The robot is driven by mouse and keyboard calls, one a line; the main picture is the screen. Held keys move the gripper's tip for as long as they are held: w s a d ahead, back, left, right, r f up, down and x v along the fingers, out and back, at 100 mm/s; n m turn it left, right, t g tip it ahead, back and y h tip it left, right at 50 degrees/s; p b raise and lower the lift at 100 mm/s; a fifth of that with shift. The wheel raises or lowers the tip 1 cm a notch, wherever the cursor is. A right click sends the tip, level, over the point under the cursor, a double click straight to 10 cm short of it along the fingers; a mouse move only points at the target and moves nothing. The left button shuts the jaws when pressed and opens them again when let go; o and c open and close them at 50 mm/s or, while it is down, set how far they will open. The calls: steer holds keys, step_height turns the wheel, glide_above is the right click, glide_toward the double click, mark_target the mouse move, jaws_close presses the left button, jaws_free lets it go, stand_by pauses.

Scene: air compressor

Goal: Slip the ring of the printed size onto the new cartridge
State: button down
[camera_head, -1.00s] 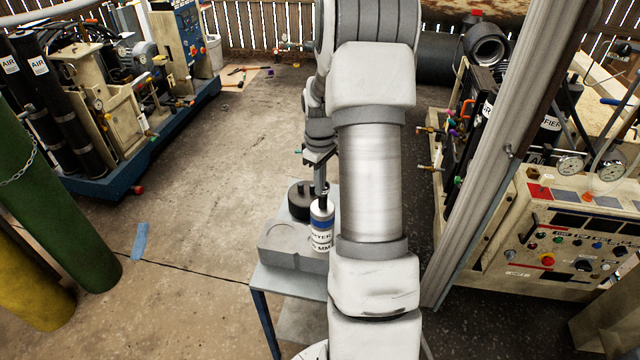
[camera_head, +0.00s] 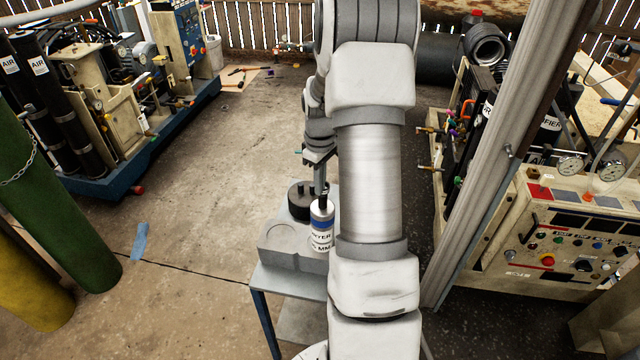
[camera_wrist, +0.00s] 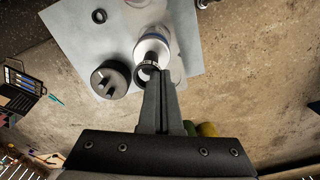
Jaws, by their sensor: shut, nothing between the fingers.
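The cartridge (camera_head: 321,228), white with a blue band, stands upright on a small grey table; its printed label is only partly readable. It also shows in the wrist view (camera_wrist: 153,47), with a dark neck. A black ring (camera_wrist: 140,76) shows at the neck end by my fingertips; I cannot tell whether it sits around the neck. A smaller black ring (camera_wrist: 98,16) lies loose on the table. My gripper (camera_wrist: 160,74) is shut and empty, its tips close to the neck and partly hiding it. In the head view my arm hides part of the table.
A dark round cap with holes (camera_wrist: 109,80) stands beside the cartridge. A grey tray with a round recess (camera_head: 268,248) is on the table (camera_wrist: 75,40). A compressor skid (camera_head: 120,165) stands left, a control panel (camera_head: 560,245) right.

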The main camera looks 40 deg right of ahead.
steer(key=shift+f+b, duration=0.45)
steer(key=shift+f, duration=0.2)
steer(key=shift+r, duration=0.35)
steer(key=shift+f+b, duration=0.3)
steer(key=shift+f, duration=0.25)
stand_by(1.7)
steer(key=shift+r, duration=0.1)
steer(key=shift+r+p, duration=0.4)
steer(key=shift+r, duration=0.05)
stand_by(0.6)
steer(key=shift+f+b, duration=0.45)
steer(key=shift+f, duration=0.05)
stand_by(1.0)
steer(key=shift+r, duration=0.15)
